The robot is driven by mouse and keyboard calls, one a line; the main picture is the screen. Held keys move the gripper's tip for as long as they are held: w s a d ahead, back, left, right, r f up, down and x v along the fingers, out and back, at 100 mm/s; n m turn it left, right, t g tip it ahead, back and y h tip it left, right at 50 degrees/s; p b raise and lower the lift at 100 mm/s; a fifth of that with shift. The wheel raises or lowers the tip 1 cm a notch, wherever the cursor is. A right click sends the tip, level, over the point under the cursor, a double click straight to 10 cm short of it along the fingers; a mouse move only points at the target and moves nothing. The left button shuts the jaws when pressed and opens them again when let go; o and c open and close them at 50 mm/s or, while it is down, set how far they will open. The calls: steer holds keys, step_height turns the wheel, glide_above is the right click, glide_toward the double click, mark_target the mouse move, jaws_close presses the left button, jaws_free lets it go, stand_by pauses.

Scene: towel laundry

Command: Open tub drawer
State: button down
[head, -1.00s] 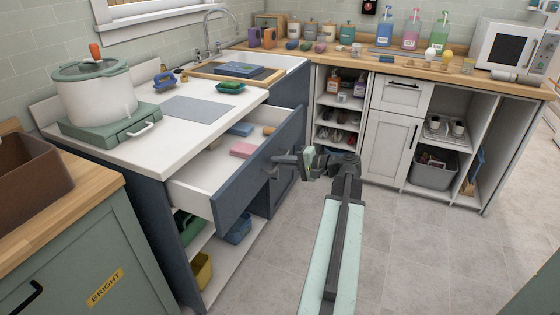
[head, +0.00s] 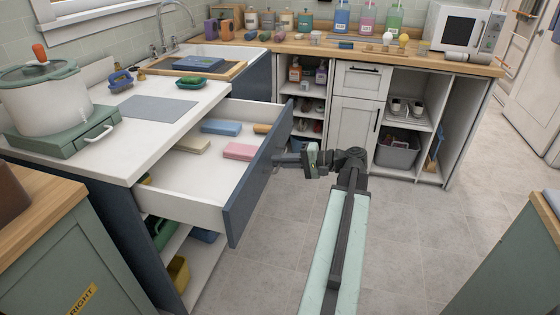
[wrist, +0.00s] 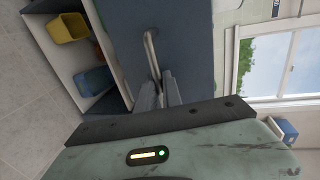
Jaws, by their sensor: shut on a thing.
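The tub drawer (head: 252,190) stands pulled well out of the white-topped counter, with a dark blue front and white inside. Pink (head: 240,151), blue (head: 221,128) and cream (head: 192,145) blocks lie in it, and part of an orange-tan one shows near the front. My gripper (head: 280,161) is at the outer face of the drawer front. In the wrist view my gripper (wrist: 158,90) is shut on the metal bar handle (wrist: 151,52) of the dark blue front. The fingertips partly hide the handle's near end.
A white pot (head: 45,95) stands on a green base on the counter above the drawer. Open shelves below hold a yellow bin (head: 178,272). A green cabinet (head: 60,255) stands at lower left. The tiled floor (head: 415,225) right of my arm is clear.

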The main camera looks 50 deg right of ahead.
steer(key=c, duration=1.9)
jaws_free()
steer(key=shift+w+d+r, duration=0.1)
steer(key=shift+o, duration=0.5)
steer(key=shift+w, duration=0.1)
steer(key=p+v, duration=0.1)
steer(key=v, duration=0.6)
steer(key=shift+s+p, duration=0.3)
steer(key=shift+s, duration=0.1)
steer(key=shift+d, duration=0.1)
